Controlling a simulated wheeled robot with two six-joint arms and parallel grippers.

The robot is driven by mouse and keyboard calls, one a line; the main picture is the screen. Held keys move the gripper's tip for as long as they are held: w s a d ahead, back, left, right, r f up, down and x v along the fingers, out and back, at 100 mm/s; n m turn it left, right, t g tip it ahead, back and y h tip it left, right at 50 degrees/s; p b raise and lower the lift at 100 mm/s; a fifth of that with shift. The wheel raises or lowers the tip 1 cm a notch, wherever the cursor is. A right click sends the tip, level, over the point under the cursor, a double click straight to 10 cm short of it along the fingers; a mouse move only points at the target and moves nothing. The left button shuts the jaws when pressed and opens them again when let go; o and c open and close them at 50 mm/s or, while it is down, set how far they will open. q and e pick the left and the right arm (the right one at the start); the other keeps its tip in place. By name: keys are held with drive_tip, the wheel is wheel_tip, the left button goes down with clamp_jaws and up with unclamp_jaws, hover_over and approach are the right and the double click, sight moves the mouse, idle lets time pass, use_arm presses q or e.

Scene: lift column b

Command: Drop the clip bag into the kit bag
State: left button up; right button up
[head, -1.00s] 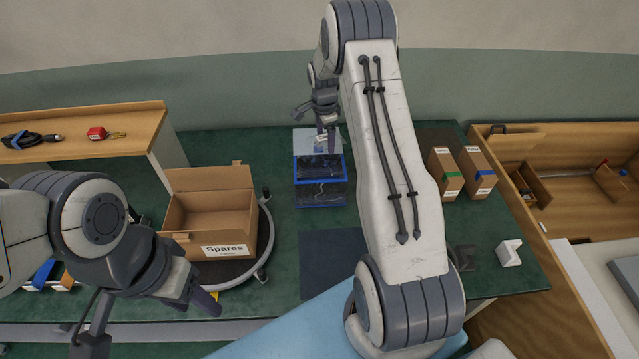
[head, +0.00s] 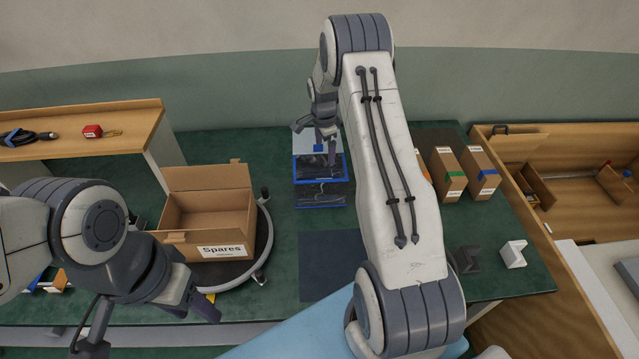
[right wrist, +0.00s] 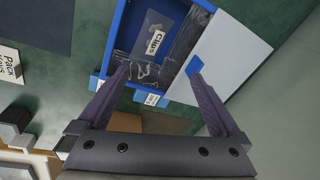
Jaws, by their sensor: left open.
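The kit bag (head: 322,197) is a blue-rimmed, dark, see-through container on the green bench in the head view. The right wrist view looks into the kit bag (right wrist: 118,38). The clip bag (right wrist: 157,41), a clear pouch with a "Clips" label, lies inside it, within the blue rim. My right gripper (right wrist: 158,76) is open above the kit bag, with empty space between its fingers. In the head view, my right gripper (head: 325,140) is over the kit bag's far part. My left gripper (head: 148,331) is open and empty at the lower left.
A pale flap (right wrist: 238,48) with a blue tab adjoins the kit bag. The open "Spares" carton (head: 208,232) stands on a turntable to the left. Small cartons (head: 448,173) and a white block (head: 513,254) are to the right. A dark mat (head: 328,265) lies clear in front.

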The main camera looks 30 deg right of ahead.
wheel_tip(320, 180, up, 10)
drive_tip(key=s+a+b, duration=0.1)
drive_tip(key=b, duration=0.1)
drive_tip(key=shift+s+r+b, duration=0.15)
drive_tip(key=shift+b, duration=0.2)
drive_tip(key=shift+a, duration=0.1)
drive_tip(key=s+a+r+n, duration=0.2)
drive_tip(key=s+a+n, duration=0.15)
drive_tip(key=a, duration=0.45)
drive_tip(key=s+a+r+n+y, duration=0.1)
drive_tip(key=s+a+r+n, duration=0.2)
drive_tip(key=a, duration=0.4)
drive_tip(key=s+a+r+n, duration=0.1)
drive_tip(key=s+a+n, duration=0.35)
drive_tip(key=a, duration=0.35)
drive_tip(key=s+a+n, duration=0.4)
drive_tip(key=s+n, duration=0.3)
drive_tip(key=s, duration=0.5)
drive_tip(key=s+a+n+g+y, duration=0.1)
drive_tip(key=s+a+n, duration=0.4)
drive_tip(key=s+n, duration=0.3)
drive_tip(key=s, duration=0.4)
drive_tip(key=shift+s+f+n+g, duration=0.15)
drive_tip(key=shift+s+n+g, duration=0.15)
drive_tip(key=shift+s, duration=0.1)
